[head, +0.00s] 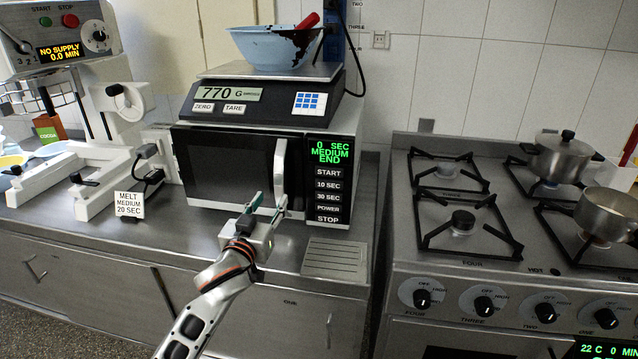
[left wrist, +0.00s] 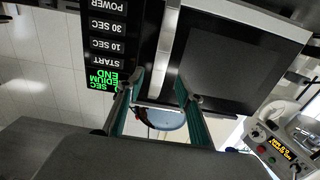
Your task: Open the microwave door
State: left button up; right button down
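The microwave (head: 345,135) stands on the steel counter with its dark-windowed door (head: 230,165) shut. Its pale vertical handle (head: 280,168) is at the door's right side, beside the button panel (head: 329,180). My left gripper (head: 269,202) is in front of the door, at the handle's lower end, with its green-sided fingers apart. In the left wrist view, the picture is upside down and the handle (left wrist: 167,45) appears between the two open fingers (left wrist: 158,88). I cannot tell whether a finger touches it. My right gripper is in neither view.
A scale (head: 270,100) with a blue bowl (head: 275,48) sits on the microwave. A small "melt" sign (head: 129,204) and a white machine stand left. A gas stove (head: 465,240) with pots is right. The counter front holds a drain grid (head: 335,260).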

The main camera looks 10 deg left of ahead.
aim_at(278, 186)
pick_arm(q)
jog(key=shift+w+d+r+b, duration=0.1)
jog(key=shift+w+b, duration=0.1)
jog(key=shift+w, duration=1.8)
jog(key=shift+w+d+r+b, duration=0.1)
jog(key=shift+w+b, duration=0.05)
jog(key=shift+w, duration=1.8)
grip_shut()
